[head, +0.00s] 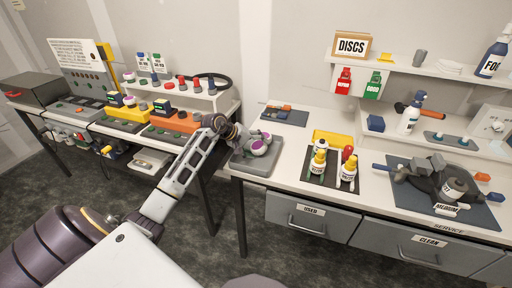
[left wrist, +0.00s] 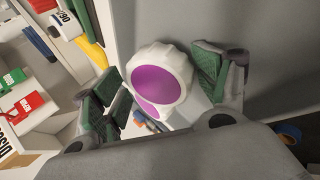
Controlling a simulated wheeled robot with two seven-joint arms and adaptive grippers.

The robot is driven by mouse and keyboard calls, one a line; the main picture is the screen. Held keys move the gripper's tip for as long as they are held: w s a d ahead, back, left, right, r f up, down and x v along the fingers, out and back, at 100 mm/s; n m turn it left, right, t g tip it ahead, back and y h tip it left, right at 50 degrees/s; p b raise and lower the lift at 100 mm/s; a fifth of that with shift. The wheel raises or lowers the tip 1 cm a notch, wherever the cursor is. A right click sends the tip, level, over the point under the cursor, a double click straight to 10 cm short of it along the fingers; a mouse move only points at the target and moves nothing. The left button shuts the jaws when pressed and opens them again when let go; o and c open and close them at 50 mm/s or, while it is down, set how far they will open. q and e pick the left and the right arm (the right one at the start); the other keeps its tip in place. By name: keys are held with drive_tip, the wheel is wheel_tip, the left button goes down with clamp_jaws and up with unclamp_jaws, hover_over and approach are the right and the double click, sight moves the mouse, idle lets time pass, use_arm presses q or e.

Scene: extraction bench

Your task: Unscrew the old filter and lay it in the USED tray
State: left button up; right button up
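A white filter (head: 258,147) with magenta faces sits on a grey block-like tray (head: 246,168) at the left end of the right bench. My left gripper (head: 238,134) is just above and left of it. In the left wrist view the white and magenta filter (left wrist: 163,82) lies between the green finger pads of my left gripper (left wrist: 162,92). The fingers are spread wide on either side; contact is unclear. What the filter is fixed to is hidden. A drawer front labelled USED (head: 308,224) is under the bench; its inside is not visible. My right gripper is not in view.
A dark mask labelled MEDIUM (head: 437,185) lies on a blue mat (head: 470,214) at the right. Small yellow-topped bottles (head: 319,163) stand on a dark mat mid-bench. A cluttered bench (head: 85,122) stands left.

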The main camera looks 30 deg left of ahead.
use_arm(q)
drive_tip(key=shift+o, duration=0.2)
drive_tip(key=shift+f, duration=0.15)
drive_tip(key=shift+s+a+r, duration=0.35)
drive_tip(key=shift+r, duration=0.05)
drive_tip(key=v, duration=0.7)
idle(0.4)
drive_tip(key=shift+d, duration=0.1)
idle(1.0)
